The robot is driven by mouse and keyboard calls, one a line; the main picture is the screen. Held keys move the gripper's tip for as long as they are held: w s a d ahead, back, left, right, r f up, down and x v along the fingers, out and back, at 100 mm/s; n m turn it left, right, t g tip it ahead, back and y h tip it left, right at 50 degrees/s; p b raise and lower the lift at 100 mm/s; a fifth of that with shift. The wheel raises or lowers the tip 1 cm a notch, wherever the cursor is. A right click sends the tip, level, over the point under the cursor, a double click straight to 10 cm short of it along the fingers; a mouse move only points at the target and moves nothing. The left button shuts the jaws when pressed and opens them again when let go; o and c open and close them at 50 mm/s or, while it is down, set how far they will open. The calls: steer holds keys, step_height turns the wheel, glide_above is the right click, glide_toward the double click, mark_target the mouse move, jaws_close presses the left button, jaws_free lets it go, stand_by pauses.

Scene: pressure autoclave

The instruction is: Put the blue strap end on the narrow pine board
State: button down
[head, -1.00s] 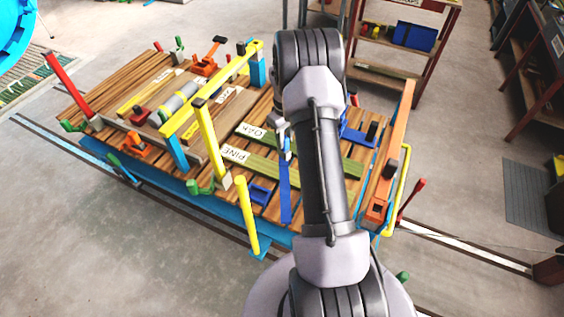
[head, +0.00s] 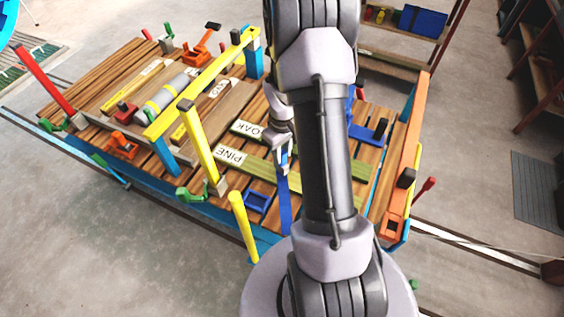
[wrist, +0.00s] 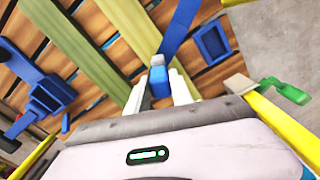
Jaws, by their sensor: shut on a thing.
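The narrow pine board (head: 258,169) is green and lies on the slatted deck, with a white PINE label at its left end. It also shows in the wrist view (wrist: 134,28), running diagonally. My gripper (wrist: 168,88) is shut on the blue strap end (wrist: 158,80), a blue piece with a grey tip. The tip appears beside or over the pine board's edge; its height cannot be told. In the head view my gripper (head: 284,160) hangs near this board, partly hidden by my arm. The blue strap (head: 284,203) runs from there toward the deck's near edge.
The green oak board (head: 254,132) lies parallel behind. A blue buckle (head: 257,200) sits in front of the pine board. Yellow posts (head: 204,143) and a yellow rail (head: 205,80) stand to the left; an orange beam (head: 410,150) stands to the right.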

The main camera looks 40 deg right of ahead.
step_height(320, 180, down, 4)
steer(key=shift+r+b, duration=0.1)
steer(key=shift+b, duration=0.9)
steer(key=shift+r, duration=0.2)
steer(key=shift+f, duration=0.15)
steer(key=c, duration=1.1)
jaws_free()
